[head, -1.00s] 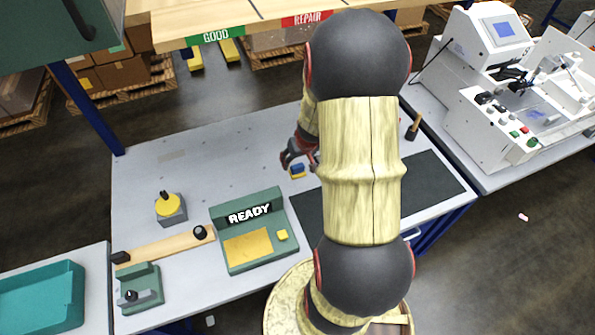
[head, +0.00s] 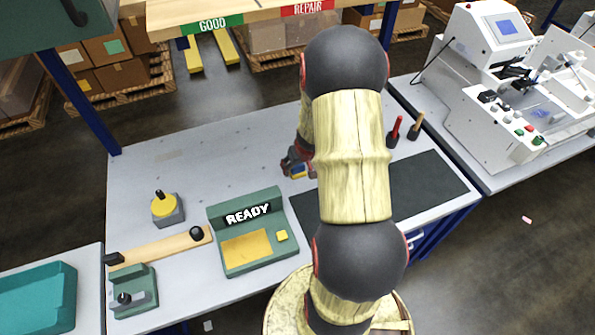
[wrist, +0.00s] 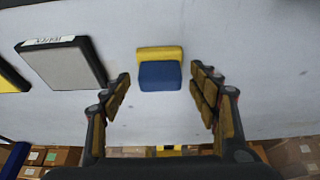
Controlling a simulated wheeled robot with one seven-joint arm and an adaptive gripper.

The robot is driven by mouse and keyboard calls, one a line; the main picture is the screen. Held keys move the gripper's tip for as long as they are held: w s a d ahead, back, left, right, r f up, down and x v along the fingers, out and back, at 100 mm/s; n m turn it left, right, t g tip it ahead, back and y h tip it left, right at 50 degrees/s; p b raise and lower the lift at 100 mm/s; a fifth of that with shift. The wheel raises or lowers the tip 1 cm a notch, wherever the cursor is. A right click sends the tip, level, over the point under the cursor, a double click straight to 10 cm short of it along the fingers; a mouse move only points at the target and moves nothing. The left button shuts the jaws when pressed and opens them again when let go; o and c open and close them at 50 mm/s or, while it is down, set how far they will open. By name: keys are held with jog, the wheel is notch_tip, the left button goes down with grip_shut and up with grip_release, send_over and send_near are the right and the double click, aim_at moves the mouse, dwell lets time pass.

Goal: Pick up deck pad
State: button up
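A small blue-and-yellow block (head: 298,171), which I take to be the deck pad, lies on the grey bench top, partly hidden by my gripper (head: 296,164) in the head view. In the wrist view the block (wrist: 160,76) shows its blue part nearer and its yellow part behind. My gripper (wrist: 160,84) is open there, one finger to each side of the block's near end. A gap shows between the block and both fingertips, so it is not held.
A green READY console (head: 246,232) stands left of the gripper, and a dark mat (head: 428,186) lies to the right. Upright tools (head: 395,131) stand behind the mat. The wrist view shows a dark-framed grey plate (wrist: 62,64) left of the fingers.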

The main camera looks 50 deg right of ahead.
jog(key=shift+c, duration=1.2)
jog(key=c, duration=1.1)
jog(key=shift+r+p, duration=0.4)
jog(key=shift+r, duration=0.2)
notch_tip(320, 180, up, 2)
jog(key=shift+r+p, duration=0.15)
jog(key=shift+p, duration=0.5)
jog(key=s+d+r+p, duration=0.1)
jog(key=s+d+r, duration=0.1)
jog(key=s+r, duration=0.7)
jog(key=s, duration=0.4)
jog(key=shift+s+d+r, duration=0.3)
jog(key=shift+s+d, duration=0.05)
jog(key=shift+d, duration=0.05)
jog(key=o, duration=0.7)
jog(key=c, duration=0.5)
